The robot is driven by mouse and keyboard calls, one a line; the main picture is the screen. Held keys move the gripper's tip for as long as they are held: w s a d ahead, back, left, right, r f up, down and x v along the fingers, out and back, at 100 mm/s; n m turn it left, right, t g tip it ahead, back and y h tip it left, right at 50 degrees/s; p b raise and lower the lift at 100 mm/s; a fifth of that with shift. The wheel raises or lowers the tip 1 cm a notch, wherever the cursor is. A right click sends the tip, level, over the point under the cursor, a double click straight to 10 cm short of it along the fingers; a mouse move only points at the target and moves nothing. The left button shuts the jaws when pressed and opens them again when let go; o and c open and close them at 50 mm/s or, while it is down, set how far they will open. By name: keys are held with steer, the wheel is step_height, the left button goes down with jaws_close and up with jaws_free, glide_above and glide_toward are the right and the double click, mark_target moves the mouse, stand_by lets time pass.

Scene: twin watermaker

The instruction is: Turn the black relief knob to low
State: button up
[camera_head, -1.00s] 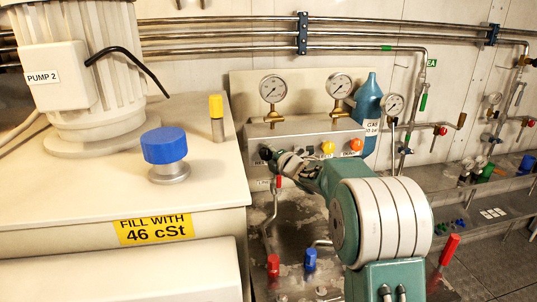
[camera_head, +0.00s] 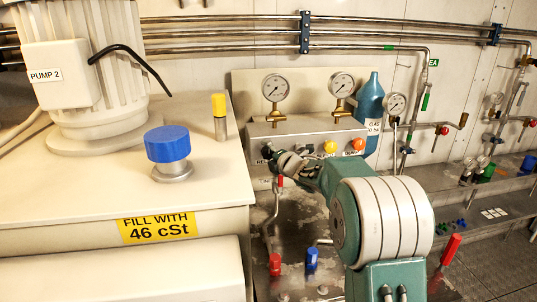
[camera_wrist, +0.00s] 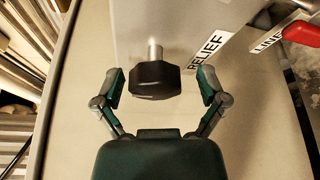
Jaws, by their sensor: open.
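The black relief knob (camera_wrist: 156,80) sits on a short metal stem on the panel, with the label RELIEF to its right in the wrist view. In the head view the knob (camera_head: 267,152) shows at the left end of the metal panel box, just left of my gripper. My gripper (camera_wrist: 161,88) is open, with one finger on each side of the knob and a visible gap to both. In the head view my gripper (camera_head: 284,160) is small and partly hidden by its own arm.
A red handle (camera_wrist: 303,33) by a second label is at the upper right in the wrist view. The large cream tank (camera_head: 90,190) stands close on the left.

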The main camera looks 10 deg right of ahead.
steer(key=shift+s+d+r, duration=0.1)
steer(key=shift+s+d, duration=0.1)
steer(key=shift+s, duration=0.05)
steer(key=v, duration=1.1)
steer(key=shift+s, duration=0.15)
